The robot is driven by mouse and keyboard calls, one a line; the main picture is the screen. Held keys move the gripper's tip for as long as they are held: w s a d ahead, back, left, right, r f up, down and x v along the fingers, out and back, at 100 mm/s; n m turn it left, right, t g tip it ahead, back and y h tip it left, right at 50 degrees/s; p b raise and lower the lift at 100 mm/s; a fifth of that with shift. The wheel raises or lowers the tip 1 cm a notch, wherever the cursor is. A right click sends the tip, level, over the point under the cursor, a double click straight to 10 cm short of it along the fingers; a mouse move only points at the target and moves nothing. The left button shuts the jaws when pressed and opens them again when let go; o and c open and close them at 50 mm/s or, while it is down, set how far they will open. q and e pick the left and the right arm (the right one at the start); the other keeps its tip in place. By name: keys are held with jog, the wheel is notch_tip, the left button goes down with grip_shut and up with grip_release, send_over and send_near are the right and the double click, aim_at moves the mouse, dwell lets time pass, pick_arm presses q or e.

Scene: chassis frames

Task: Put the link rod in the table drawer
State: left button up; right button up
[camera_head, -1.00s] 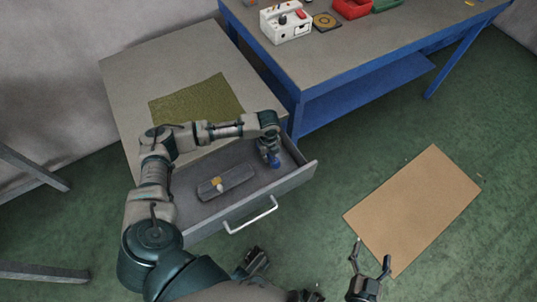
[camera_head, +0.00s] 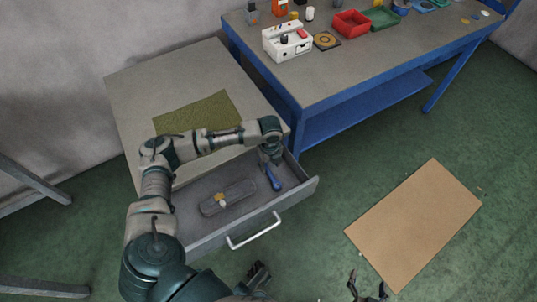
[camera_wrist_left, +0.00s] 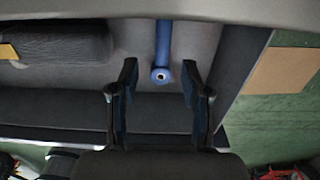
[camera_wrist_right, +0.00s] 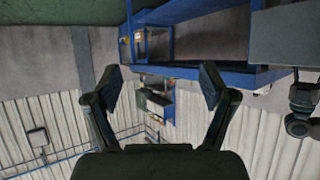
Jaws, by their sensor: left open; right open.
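The blue link rod (camera_head: 273,179) lies in the open table drawer (camera_head: 240,225), at its right side. In the left wrist view, the rod (camera_wrist_left: 163,50) lies on the drawer floor, its holed end near the gap between the fingers. My left gripper (camera_head: 268,161) is over the drawer, just behind the rod; its fingers (camera_wrist_left: 157,85) are open and empty. Its fingertips are partly hidden in the head view. My right gripper (camera_head: 367,284) is low at the bottom edge, away from the drawer. In the right wrist view its fingers (camera_wrist_right: 164,85) are open and empty.
A dark grey tray-like block (camera_head: 232,196) with small yellow and white pieces lies in the drawer, left of the rod. A green mat (camera_head: 198,112) lies on the tabletop. A blue workbench (camera_head: 330,80) with several items stands behind right. A brown sheet (camera_head: 415,225) lies on the floor.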

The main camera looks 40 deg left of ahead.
pick_arm(q)
notch_tip(320, 180, up, 7)
jog(key=p, duration=0.1)
jog(key=shift+p, duration=0.35)
pick_arm(e)
jog(key=s+d+f+g+h, duration=0.1)
jog(key=s+d+f+g, duration=0.1)
jog(key=s+f+g, duration=0.1)
jog(key=s+g, duration=0.1)
jog(key=s, duration=0.1)
jog(key=shift+s+d+f, duration=0.3)
jog(key=shift+s+f, duration=0.05)
jog(key=shift+s, duration=0.05)
pick_arm(q)
jog(key=shift+w, duration=0.1)
pick_arm(e)
jog(key=shift+w+a, duration=0.1)
pick_arm(q)
jog(key=shift+d, duration=0.1)
